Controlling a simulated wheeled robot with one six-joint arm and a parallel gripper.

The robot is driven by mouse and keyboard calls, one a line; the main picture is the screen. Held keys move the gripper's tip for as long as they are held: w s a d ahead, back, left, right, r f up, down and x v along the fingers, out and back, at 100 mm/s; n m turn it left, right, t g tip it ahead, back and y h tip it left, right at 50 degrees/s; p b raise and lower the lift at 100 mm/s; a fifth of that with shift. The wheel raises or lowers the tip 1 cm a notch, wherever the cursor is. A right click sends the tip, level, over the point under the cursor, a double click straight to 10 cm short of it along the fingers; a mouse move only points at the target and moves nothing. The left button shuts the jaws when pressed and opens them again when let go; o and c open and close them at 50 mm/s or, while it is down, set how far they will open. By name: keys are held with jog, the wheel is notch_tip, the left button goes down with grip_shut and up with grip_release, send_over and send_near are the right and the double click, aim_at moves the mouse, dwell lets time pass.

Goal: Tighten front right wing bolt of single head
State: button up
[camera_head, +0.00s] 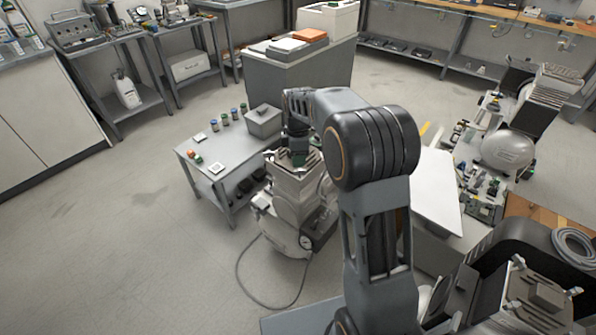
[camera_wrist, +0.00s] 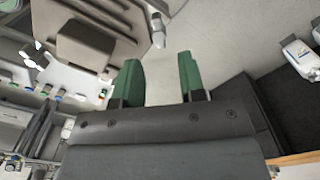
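The single-head compressor (camera_head: 296,198) stands on the floor in the middle of the head view, partly hidden behind my arm. Its beige ribbed head (camera_wrist: 85,42) fills the upper left of the wrist view. A small pale metal piece, which looks like a wing bolt (camera_wrist: 158,30), sits at the corner of the head's plate. My gripper (camera_wrist: 160,80) has two green fingers, spread apart with nothing between them. The bolt lies beyond the fingertips, apart from them. In the head view my gripper (camera_head: 300,155) is just over the top of the head; its fingers are hard to make out.
A low grey table (camera_head: 215,165) with small jars and a box stands left of the compressor. A hose (camera_head: 245,280) loops on the floor. A white-topped bench (camera_head: 438,190) and another compressor (camera_head: 510,145) are at right. The floor at left is clear.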

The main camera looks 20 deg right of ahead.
aim_at(300, 172)
jog(key=shift+f+b, duration=0.35)
jog(key=shift+f, duration=2.45)
grip_shut()
